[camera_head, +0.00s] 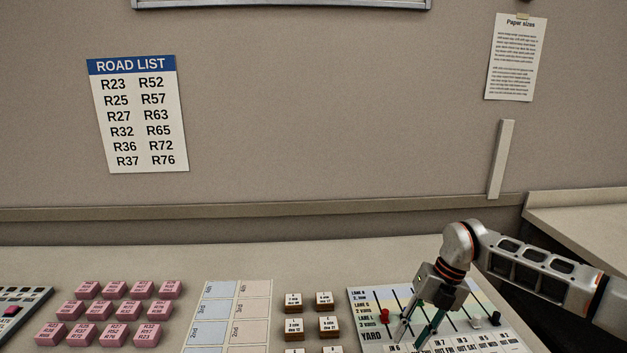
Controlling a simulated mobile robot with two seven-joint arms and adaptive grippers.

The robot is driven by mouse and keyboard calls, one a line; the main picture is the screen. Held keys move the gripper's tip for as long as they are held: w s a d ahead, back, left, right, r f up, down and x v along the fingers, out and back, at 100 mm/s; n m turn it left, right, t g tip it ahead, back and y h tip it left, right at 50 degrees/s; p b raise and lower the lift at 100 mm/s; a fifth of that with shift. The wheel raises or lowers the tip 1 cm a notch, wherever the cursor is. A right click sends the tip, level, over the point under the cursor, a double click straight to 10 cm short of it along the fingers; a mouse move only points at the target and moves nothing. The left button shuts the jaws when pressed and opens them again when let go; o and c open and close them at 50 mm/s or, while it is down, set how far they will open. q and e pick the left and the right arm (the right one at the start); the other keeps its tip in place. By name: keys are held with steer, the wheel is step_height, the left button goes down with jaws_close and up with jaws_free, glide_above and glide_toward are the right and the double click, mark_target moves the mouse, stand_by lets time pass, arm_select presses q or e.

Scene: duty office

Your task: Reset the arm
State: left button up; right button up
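My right arm comes in from the right edge, and its gripper (413,335) points down over the yard board (362,322) at the lower right. Its two fingers stand apart, with nothing visible between them. The fingertips are close to the board's surface; I cannot tell whether they touch it. My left gripper is not in view.
A red peg (384,317) and a black peg (495,318) stand on the board. Left of it are several small labelled blocks (329,325), a printed grid sheet (232,312) and several pink blocks (121,309). The desk behind them (230,262) is clear.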

steer(key=s+a+y, duration=0.1)
steer(key=a, duration=0.2)
steer(key=s+a+f+y, duration=0.1)
steer(key=s+a, duration=0.1)
steer(key=a, duration=0.1)
steer(key=s+a+f+n+y, duration=0.1)
steer(key=s+a, duration=0.1)
steer(key=a, duration=0.2)
steer(key=shift+s+a+f+g, duration=0.15)
steer(key=shift+f+g, duration=0.1)
steer(key=shift+g, duration=0.15)
steer(key=s+a+r+m+t+y, duration=0.35)
steer(key=a+y, duration=0.25)
steer(key=a, duration=0.3)
steer(key=s+a+r+m+t+y, duration=0.35)
steer(key=a+m+y, duration=0.2)
steer(key=a, duration=0.25)
steer(key=d+f+m+t+h, duration=0.95)
steer(key=d+m, duration=0.25)
steer(key=m, duration=0.3)
steer(key=s+d+f+m+g+h, duration=0.4)
steer(key=s+d+f+m+h, duration=0.2)
steer(key=s+d+f, duration=0.7)
step_height(320, 180, down, 4)
steer(key=shift+s+r+m, duration=0.25)
steer(key=shift+s+m, duration=0.15)
steer(key=shift+s, duration=0.1)
